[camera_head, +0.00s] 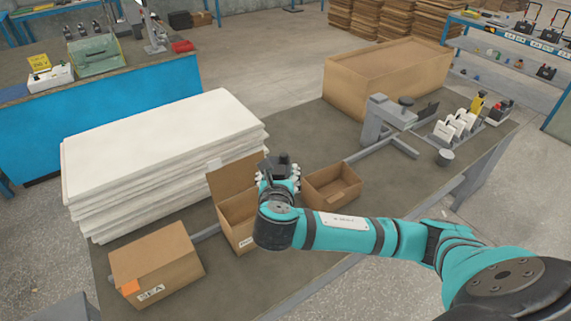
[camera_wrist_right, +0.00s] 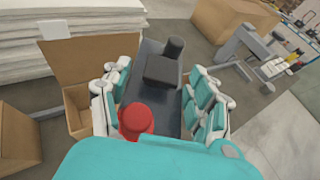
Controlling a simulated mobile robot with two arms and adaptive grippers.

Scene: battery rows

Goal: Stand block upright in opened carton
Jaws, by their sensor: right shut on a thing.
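The opened carton (camera_head: 234,223) stands on the grey table with its flap (camera_head: 232,176) raised; part of it is hidden behind my right arm. My right gripper (camera_head: 280,178) is over the carton's right side. In the wrist view, the right gripper (camera_wrist_right: 156,98) is shut on a dark grey block (camera_wrist_right: 151,48), with a finger at each side. The carton (camera_wrist_right: 76,108) appears left of and below the block. I cannot tell whether the block touches the carton. My left gripper is not in view.
A closed carton (camera_head: 153,263) stands at front left, and a shallow open box (camera_head: 334,187) stands to the right. White sheets (camera_head: 160,150) are stacked behind. A large brown box (camera_head: 385,75) and a grey fixture (camera_head: 378,118) stand at the far right.

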